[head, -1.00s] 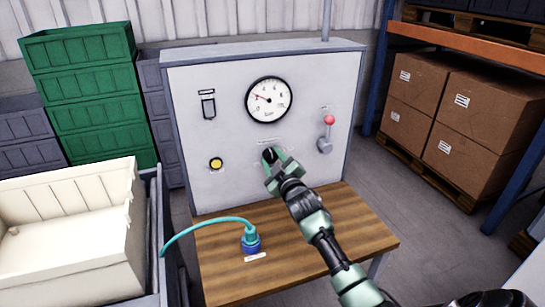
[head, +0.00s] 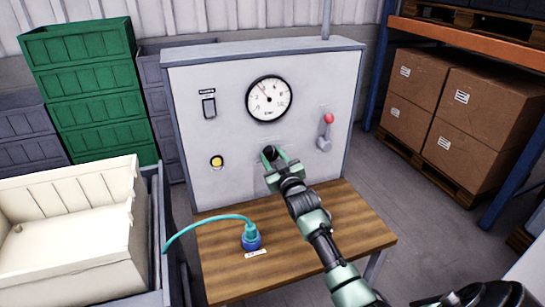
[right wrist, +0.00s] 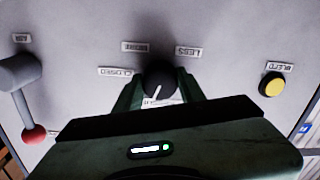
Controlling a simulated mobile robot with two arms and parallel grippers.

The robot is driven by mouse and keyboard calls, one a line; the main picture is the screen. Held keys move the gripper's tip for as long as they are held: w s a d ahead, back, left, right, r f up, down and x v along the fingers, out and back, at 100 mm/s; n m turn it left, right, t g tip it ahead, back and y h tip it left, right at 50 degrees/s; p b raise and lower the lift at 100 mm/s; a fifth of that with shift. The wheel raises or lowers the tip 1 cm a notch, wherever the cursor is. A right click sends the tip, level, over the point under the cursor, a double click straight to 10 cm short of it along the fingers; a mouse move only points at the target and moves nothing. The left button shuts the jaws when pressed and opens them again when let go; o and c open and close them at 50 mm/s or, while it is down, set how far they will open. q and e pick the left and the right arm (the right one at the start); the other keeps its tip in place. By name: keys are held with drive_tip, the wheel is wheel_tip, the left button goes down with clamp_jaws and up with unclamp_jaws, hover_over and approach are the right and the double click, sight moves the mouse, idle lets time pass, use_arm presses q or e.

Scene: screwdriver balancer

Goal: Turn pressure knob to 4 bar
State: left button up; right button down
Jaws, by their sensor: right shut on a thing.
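The black pressure knob (head: 270,152) sits low in the middle of the grey panel (head: 235,140). My right gripper (head: 275,158) is shut on the knob, one finger on each side. In the right wrist view the knob (right wrist: 159,80) shows a white pointer line between the green fingers (right wrist: 160,92). The round pressure gauge (head: 268,99) is above the knob. My left gripper is not in view.
A red-tipped lever (head: 328,119) is right of the knob, and a yellow button (head: 217,162) is left of it. A blue connector (head: 251,240) with a teal hose stands on the wooden table (head: 290,265). A cream crate (head: 70,240) stands left.

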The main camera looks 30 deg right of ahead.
drive_tip(key=shift+f, duration=0.25)
drive_tip(key=c, duration=1)
unclamp_jaws()
drive_tip(key=shift+c, duration=0.2)
drive_tip(key=shift+o, duration=0.9)
drive_tip(key=shift+r, duration=0.1)
drive_tip(key=v, duration=0.8)
drive_tip(key=shift+b, duration=0.45)
drive_tip(key=shift+d, duration=0.1)
